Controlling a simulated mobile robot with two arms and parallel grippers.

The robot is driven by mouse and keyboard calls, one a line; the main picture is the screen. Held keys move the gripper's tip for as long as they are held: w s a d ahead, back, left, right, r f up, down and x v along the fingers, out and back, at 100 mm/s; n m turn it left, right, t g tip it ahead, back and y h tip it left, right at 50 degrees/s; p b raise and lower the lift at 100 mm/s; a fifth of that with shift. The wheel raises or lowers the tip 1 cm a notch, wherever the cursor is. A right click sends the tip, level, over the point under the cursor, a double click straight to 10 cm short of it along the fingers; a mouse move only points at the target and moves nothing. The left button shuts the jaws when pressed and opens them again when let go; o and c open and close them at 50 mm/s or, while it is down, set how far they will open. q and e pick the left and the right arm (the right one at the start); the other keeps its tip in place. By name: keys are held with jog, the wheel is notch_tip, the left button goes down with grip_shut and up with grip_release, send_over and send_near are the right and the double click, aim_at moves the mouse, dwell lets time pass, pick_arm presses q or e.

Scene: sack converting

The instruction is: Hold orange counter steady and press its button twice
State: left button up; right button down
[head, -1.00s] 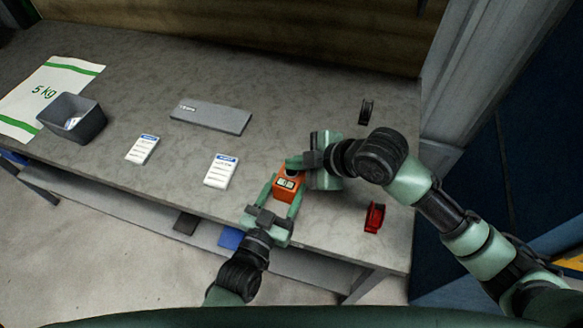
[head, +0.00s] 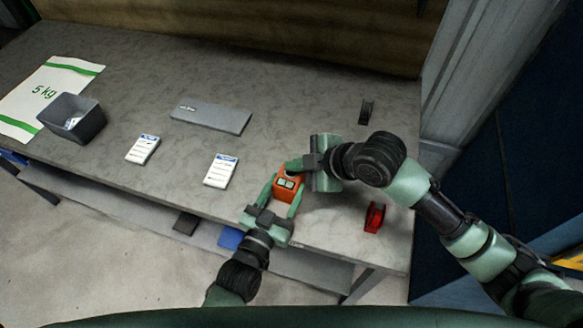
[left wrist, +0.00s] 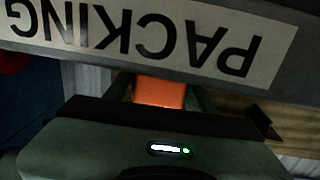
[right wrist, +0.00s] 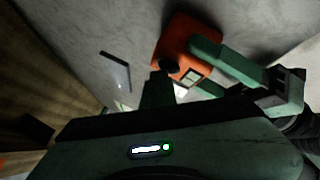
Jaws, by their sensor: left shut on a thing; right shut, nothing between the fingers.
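The orange counter (head: 285,190) stands near the table's front edge, with a small display on its face. My left gripper (head: 282,196) is shut on its sides from the front. The counter also shows in the left wrist view (left wrist: 160,92). In the right wrist view, the counter (right wrist: 185,42) has a dark round button (right wrist: 169,66) and my left gripper's fingers lie along it. My right gripper (head: 289,167) is shut and empty, its fingertips right at the button. I cannot tell whether they touch it or press it down.
A red object (head: 374,217) lies to the right and a black one (head: 366,111) farther back. White cards (head: 221,170), a grey flat box (head: 211,118), a grey bin (head: 72,118) and a 5 kg sack (head: 45,92) are to the left. The table between them is bare.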

jog(key=shift+r, duration=0.9)
jog(key=shift+r, duration=0.1)
jog(key=shift+r, duration=2.45)
dwell(0.5)
notch_tip(320, 180, up, 4)
jog(key=shift+f, duration=0.1)
jog(key=shift+f, duration=4.45)
